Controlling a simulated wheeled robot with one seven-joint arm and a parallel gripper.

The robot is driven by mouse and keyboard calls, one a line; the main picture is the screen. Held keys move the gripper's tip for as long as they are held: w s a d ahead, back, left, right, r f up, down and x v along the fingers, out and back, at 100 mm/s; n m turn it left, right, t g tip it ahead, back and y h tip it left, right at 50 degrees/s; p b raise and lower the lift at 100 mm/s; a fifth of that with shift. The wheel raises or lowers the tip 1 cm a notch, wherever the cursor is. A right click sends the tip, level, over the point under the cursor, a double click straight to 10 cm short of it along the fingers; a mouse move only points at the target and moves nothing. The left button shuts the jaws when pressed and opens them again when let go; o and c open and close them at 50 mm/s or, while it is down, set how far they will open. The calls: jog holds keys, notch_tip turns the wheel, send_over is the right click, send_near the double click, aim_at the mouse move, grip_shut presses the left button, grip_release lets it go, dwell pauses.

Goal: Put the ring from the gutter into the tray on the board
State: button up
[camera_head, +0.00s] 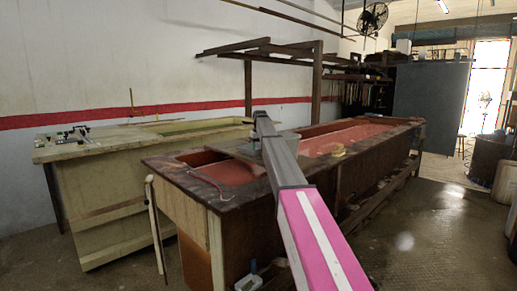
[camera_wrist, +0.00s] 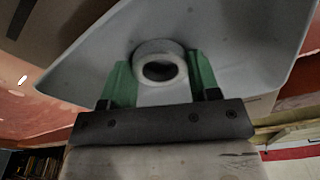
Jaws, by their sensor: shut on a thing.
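In the wrist view, a pale grey ring (camera_wrist: 158,47) sits between the two green fingers of my gripper (camera_wrist: 159,74). The fingers are shut on its sides, and its dark hole faces the camera. Behind the ring is a broad, light grey surface with raised edges (camera_wrist: 240,65); I cannot tell whether it is the gutter or the tray, or whether the ring touches it. In the head view, my arm reaches over the dark-topped bench and hides the ring and the gripper's fingers. I cannot make out the board.
The long bench (camera_head: 180,173) has reddish sunken basins. A small yellowish item (camera_head: 338,150) lies on its right part. A pale bench (camera_head: 100,150) with small items stands behind at the left. A wooden frame (camera_head: 317,85) rises behind. The floor at the right is open.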

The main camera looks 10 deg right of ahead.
jog(key=o, duration=0.9)
jog(key=shift+f, duration=0.1)
jog(key=r, duration=0.4)
jog(key=s+r, duration=0.1)
jog(key=r, duration=0.7)
jog(key=shift+s+d+r, duration=0.1)
jog(key=shift+s+d, duration=0.1)
